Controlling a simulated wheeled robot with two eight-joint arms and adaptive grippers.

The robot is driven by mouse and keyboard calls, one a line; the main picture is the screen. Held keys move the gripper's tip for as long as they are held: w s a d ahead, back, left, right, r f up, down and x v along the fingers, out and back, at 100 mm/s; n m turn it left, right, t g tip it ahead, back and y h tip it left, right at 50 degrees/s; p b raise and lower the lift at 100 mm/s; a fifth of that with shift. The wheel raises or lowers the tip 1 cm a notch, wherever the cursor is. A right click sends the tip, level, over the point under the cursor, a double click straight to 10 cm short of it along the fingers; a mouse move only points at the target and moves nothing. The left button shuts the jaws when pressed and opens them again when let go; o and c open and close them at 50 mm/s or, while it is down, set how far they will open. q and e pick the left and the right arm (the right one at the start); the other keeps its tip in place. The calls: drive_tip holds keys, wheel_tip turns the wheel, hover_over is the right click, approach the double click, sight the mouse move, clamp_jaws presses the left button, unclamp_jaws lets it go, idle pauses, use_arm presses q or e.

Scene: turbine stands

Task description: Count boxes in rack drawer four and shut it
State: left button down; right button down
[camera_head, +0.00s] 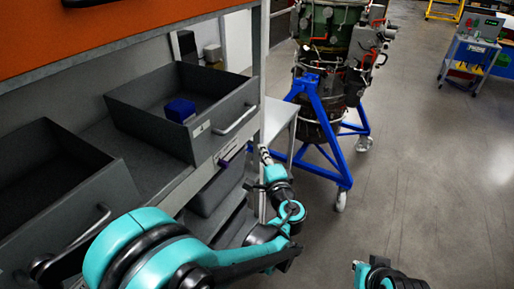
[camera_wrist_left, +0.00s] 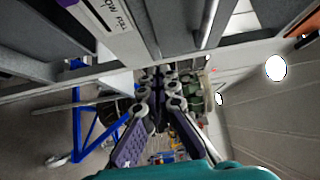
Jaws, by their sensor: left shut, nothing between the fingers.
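An open grey rack drawer (camera_head: 150,130) stands at the upper left of the head view with its handle (camera_head: 238,121) on the front. One dark blue box (camera_head: 180,110) lies inside it; part of the floor is hidden by the front wall. A small label on the front is too small to read surely. My left gripper (camera_head: 264,155) is shut and empty, just below and right of the drawer front, apart from the handle. In the left wrist view its fingers (camera_wrist_left: 158,82) are together, below a drawer handle (camera_wrist_left: 210,25). My right gripper is out of view.
Another open grey drawer (camera_head: 65,195) at left looks empty where visible. A grey bin (camera_head: 217,187) sits below. A blue wheeled stand (camera_head: 322,120) carries an engine (camera_head: 330,40) behind the rack. A blue cart (camera_head: 470,55) stands far right. Floor at right is clear.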

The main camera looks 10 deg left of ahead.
use_arm(q)
approach(242, 126)
drive_tip(key=w+d, duration=0.1)
drive_tip(key=w, duration=0.3)
drive_tip(key=shift+w+a+f+b, duration=0.1)
drive_tip(key=shift+w+a+b, duration=0.2)
drive_tip(key=shift+a, duration=0.55)
drive_tip(key=shift+w+a+f+b, duration=0.15)
drive_tip(key=shift+w+a, duration=0.3)
drive_tip(key=shift+a, duration=0.45)
drive_tip(key=shift+r, duration=0.1)
